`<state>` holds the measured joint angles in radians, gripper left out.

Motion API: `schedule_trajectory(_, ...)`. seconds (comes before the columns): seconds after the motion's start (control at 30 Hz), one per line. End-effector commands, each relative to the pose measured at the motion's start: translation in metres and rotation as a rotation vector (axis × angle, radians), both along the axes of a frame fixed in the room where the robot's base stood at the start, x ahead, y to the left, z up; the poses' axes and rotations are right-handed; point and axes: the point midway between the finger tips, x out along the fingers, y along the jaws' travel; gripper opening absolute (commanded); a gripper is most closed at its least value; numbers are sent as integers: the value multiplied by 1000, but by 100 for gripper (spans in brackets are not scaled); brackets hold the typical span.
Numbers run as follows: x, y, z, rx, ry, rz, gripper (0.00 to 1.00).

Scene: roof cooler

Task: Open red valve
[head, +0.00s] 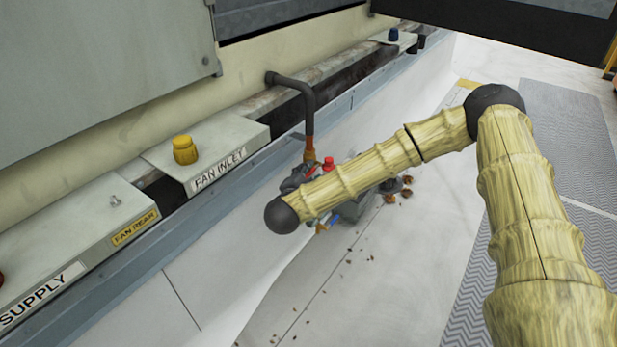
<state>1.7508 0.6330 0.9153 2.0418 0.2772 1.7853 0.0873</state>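A small red valve part (328,163) shows just above my forearm, in a cluster of grey fittings (294,179) at the foot of a pipe. A thinner red piece lies just left of it. My forearm crosses in front of the cluster and hides much of it. My arm ends in a dark round wrist joint at the cluster's lower left. I cannot clearly make out my gripper's fingers among the grey parts, or whether they touch the red valve. Blue and orange bits show below the forearm.
A dark pipe (305,95) bends down to the fittings. A yellow knob (184,149) stands on the FAN INLET box (225,150). A blue knob (393,35) stands farther back. A grey rail (230,175) runs along the left. The pale floor holds scattered brown debris.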

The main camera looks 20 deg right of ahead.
Motion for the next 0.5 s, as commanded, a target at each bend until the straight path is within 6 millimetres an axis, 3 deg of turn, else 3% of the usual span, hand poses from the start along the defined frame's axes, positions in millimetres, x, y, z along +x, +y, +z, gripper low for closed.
schedule_trajectory(0.33, 2, -1, 0, 0, 0, 0, 35)
schedule_trajectory(0.5, 2, -1, 0, 0, 0, 0, 4)
